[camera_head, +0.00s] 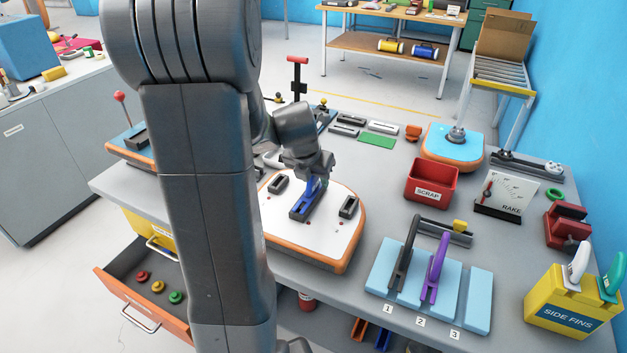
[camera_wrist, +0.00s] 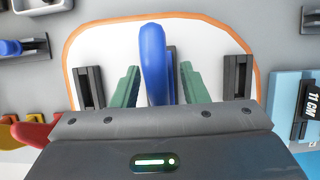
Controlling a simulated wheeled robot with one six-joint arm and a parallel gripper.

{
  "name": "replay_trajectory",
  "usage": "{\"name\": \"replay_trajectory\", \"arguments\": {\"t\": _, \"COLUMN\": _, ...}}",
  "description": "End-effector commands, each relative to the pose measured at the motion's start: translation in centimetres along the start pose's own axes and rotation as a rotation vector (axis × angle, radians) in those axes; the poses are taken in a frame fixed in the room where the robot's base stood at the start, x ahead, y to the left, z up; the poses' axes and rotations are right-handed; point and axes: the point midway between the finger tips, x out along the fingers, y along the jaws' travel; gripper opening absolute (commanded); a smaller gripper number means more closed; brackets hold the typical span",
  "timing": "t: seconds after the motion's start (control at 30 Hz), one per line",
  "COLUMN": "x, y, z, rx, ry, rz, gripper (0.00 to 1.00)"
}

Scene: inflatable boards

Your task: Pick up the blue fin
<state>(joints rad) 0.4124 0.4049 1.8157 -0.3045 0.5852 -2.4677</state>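The blue fin (camera_head: 314,187) stands in the dark middle fin box of the white board (camera_head: 330,241) with the orange edge. My gripper (camera_head: 322,176) is over it and hides part of it. In the wrist view the blue fin (camera_wrist: 153,62) rises between the two green fingers of my gripper (camera_wrist: 157,85). The fingers are apart, one on each side. A gap shows on the fin's right; the left finger is very close to it, and I cannot tell if it touches.
Side fin boxes (camera_head: 349,206) flank the fin. A red scrap bin (camera_head: 432,182) and a rake sign (camera_head: 507,194) stand to the right. Light-blue numbered pads (camera_head: 478,300) hold a black and a purple fin (camera_head: 436,266). A yellow side-fins box (camera_head: 568,312) is at far right. A drawer (camera_head: 127,293) is open below left.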

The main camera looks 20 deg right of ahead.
Motion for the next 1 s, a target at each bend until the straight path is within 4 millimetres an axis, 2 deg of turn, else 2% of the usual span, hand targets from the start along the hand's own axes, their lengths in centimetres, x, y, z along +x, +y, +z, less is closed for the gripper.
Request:
{"name": "replay_trajectory", "arguments": {"t": 0.3, "x": 0.6, "y": 0.0, "z": 0.0, "rx": 0.0, "ry": 0.0, "rz": 0.0, "gripper": 0.4}}
{"name": "replay_trajectory", "arguments": {"t": 0.37, "x": 0.6, "y": 0.0, "z": 0.0, "rx": 0.0, "ry": 0.0, "rz": 0.0, "gripper": 0.3}}
{"name": "replay_trajectory", "arguments": {"t": 0.5, "x": 0.6, "y": 0.0, "z": 0.0, "rx": 0.0, "ry": 0.0, "rz": 0.0, "gripper": 0.03}}
{"name": "replay_trajectory", "arguments": {"t": 0.8, "x": 0.2, "y": 0.0, "z": 0.2, "rx": 0.001, "ry": -0.002, "rz": 0.0, "gripper": 0.03}}
{"name": "replay_trajectory", "arguments": {"t": 0.87, "x": -0.4, "y": 0.1, "z": 0.5, "rx": 0.002, "ry": -0.003, "rz": 0.001, "gripper": 0.03}}
{"name": "replay_trajectory", "arguments": {"t": 1.0, "x": -2.8, "y": 0.1, "z": 1.5, "rx": 0.002, "ry": -0.006, "rz": 0.002, "gripper": 0.03}}
